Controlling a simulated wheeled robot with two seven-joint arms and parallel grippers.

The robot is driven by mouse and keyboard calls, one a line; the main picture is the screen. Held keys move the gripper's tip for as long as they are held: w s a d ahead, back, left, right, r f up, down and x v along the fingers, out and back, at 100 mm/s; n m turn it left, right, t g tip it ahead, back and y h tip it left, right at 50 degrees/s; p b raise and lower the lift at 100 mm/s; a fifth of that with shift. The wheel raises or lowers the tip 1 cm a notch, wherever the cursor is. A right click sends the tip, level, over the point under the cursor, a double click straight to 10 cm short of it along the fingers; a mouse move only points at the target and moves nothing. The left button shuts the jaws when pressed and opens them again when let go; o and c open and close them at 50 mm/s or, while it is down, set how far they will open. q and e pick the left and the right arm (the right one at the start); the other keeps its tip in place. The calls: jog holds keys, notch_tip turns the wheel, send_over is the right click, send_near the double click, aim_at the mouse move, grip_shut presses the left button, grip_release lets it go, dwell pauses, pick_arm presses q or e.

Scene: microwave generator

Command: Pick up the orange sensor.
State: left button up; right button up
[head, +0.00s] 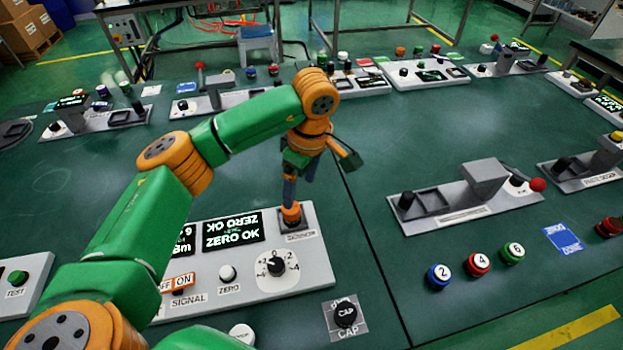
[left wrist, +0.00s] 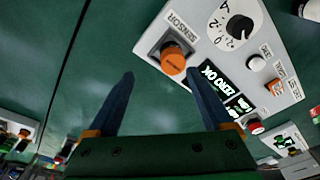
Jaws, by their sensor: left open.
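The orange sensor (head: 291,212) is a short orange cylinder standing upright in a dark square seat marked SENSOR, at the far right corner of the grey panel (head: 318,262). In the left wrist view the sensor (left wrist: 173,60) shows its round orange top just beyond my fingertips, nearer the right finger. My left gripper (head: 301,182) points down just above the sensor in the head view, its fingers partly overlapping there. In the left wrist view my left gripper (left wrist: 160,73) is open, with nothing between its fingers. My right gripper is not in view.
The panel also carries a dial (head: 276,266), a white ZERO knob (head: 228,273) and a lit ZERO OK display (head: 233,231). A black cap (head: 345,313) lies in front. Numbered buttons and another grey panel (head: 460,205) stand to the right.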

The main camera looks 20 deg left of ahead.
aim_at(291, 214)
pick_arm(q)
jog(key=s+f+p, duration=0.1)
jog(key=f, duration=0.1)
jog(key=s+a+f+p, duration=0.1)
jog(key=s, duration=0.1)
jog(key=shift+a+f, duration=0.15)
jog(key=shift+f, duration=0.25)
jog(key=shift+w+a+f, duration=0.1)
jog(key=shift+w+f, duration=0.1)
jog(key=shift+f, duration=0.4)
jog(key=shift+w+a+f, duration=0.1)
jog(key=shift+w+f, duration=0.05)
jog(key=shift+f, duration=0.4)
jog(key=shift+w+d+f, duration=0.1)
jog(key=shift+w+f, duration=0.05)
jog(key=shift+w, duration=0.1)
jog(key=shift+s, duration=0.2)
jog(key=c, duration=1)
jog(key=shift+w, duration=0.1)
grip_shut()
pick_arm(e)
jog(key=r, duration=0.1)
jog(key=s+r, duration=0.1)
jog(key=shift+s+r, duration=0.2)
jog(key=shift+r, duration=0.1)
